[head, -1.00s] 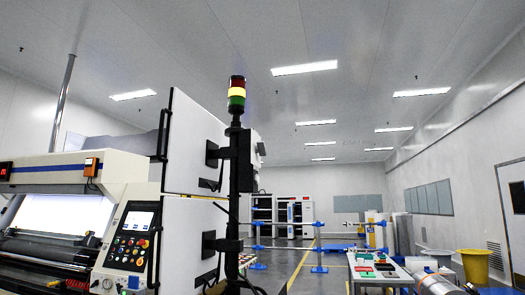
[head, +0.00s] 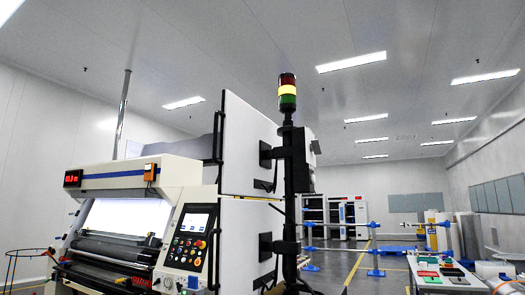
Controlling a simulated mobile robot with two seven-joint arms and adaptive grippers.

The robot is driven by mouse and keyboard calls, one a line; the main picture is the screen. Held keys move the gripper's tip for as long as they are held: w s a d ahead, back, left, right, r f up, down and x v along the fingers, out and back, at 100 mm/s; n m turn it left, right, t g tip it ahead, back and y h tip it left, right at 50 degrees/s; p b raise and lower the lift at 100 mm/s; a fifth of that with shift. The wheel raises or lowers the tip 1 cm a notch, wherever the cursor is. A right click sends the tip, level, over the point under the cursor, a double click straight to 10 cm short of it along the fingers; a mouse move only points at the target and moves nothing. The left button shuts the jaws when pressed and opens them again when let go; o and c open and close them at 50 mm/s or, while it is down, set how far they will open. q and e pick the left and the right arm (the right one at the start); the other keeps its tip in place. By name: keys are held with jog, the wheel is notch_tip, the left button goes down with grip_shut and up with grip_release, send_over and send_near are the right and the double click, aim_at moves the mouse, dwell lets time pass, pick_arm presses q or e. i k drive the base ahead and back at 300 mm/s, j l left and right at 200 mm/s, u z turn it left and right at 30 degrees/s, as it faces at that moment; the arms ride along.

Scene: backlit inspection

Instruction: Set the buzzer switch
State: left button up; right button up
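A black control panel (head: 189,250) with a lit screen (head: 195,222) and several coloured buttons is on the front of a large white machine (head: 235,235), left of centre. Which control is the buzzer switch is too small to tell. A signal tower (head: 287,92) stands on a black post, red on top, a bright yellow section in the middle and green below. Neither of my grippers is in view.
A lit inspection screen (head: 128,216) and rollers lie left of the panel. A red number display (head: 73,178) is at the machine's top left. A table (head: 428,282) with coloured items stands at the right. Floor shows between the machine and this table.

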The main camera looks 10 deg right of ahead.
aim_at(315, 147)
jog(key=i+l+u, duration=0.15)
jog(key=l+u, duration=0.6)
jog(key=u, duration=0.15)
jog(key=l+u, duration=0.25)
jog(key=l, duration=0.2)
jog(key=l+u, duration=0.25)
jog(key=l, duration=0.25)
jog(key=l+u, duration=0.1)
jog(key=l, duration=0.4)
jog(key=k+l+u, duration=0.1)
jog(key=l, duration=0.35)
jog(key=k+l+u, duration=0.1)
jog(key=l, duration=0.4)
jog(key=k+l, duration=0.1)
jog(key=l, duration=0.4)
jog(key=i+u, duration=0.05)
